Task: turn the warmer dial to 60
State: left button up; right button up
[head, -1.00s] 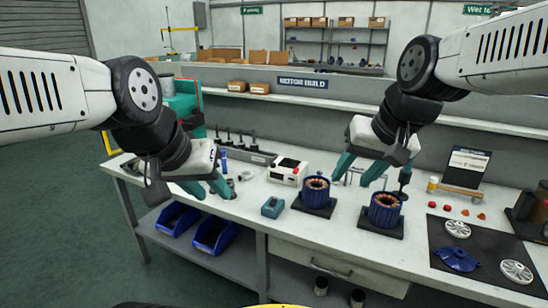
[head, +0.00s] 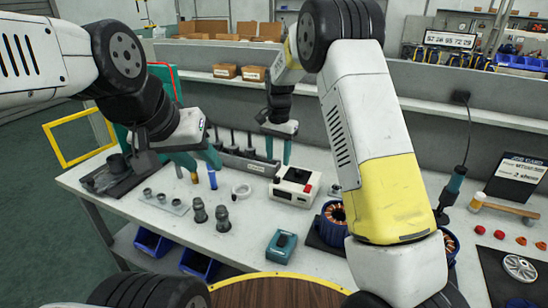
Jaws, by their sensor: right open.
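The warmer (head: 294,187) is a small white box with a dark and red top, standing on the bench right of centre in the head view. A small red knob shows near its right side; its marks are too small to read. My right gripper (head: 278,160) has its teal fingers apart and empty, just above and behind the warmer's left side, not visibly touching it. My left gripper (head: 205,168) hangs further left over the bench, with its teal fingers apart and nothing between them.
A teal block (head: 281,246) sits in front of the warmer. Dark fittings (head: 222,218) and a white ring (head: 241,190) lie to the left. A blue motor stator (head: 333,224) stands to the right, partly behind my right arm. A rack of upright tools (head: 247,162) stands behind.

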aim_at(277, 178)
jog(key=shift+w+a+f, duration=0.2)
jog(key=shift+w+f, duration=0.15)
jog(key=shift+f, duration=0.4)
notch_tip(277, 178, down, 7)
jog(key=shift+c, duration=0.5)
grip_shut()
